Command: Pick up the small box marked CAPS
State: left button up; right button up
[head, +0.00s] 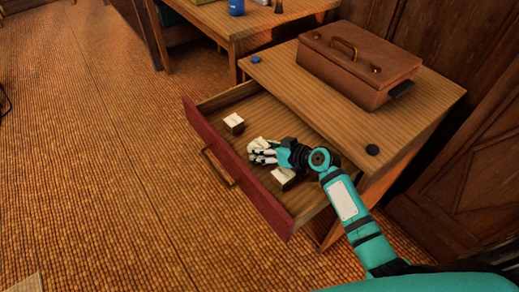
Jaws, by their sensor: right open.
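A small box with a white top and brownish sides (233,123) sits in the open drawer (225,150), near its left end. A second pale box (281,178) lies in the drawer under my right arm and is partly hidden by it. Any marking on either box is too small to read, so I cannot tell which is CAPS. My right gripper (254,152) is over the drawer, between the two boxes, its fingers pointing left. My left gripper is out of view.
The drawer has a red front and a brass handle (220,167). A brown case (360,62) stands on the desk top (315,105), with dark round discs (372,150) near its edges. Another table (215,20) is behind.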

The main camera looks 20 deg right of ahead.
jog(key=shift+w+a+f, duration=0.2)
jog(key=shift+w+a, duration=0.05)
jog(key=shift+w, duration=0.05)
jog(key=shift+c, duration=0.4)
jog(key=c, duration=0.8)
jog(key=shift+c, duration=0.2)
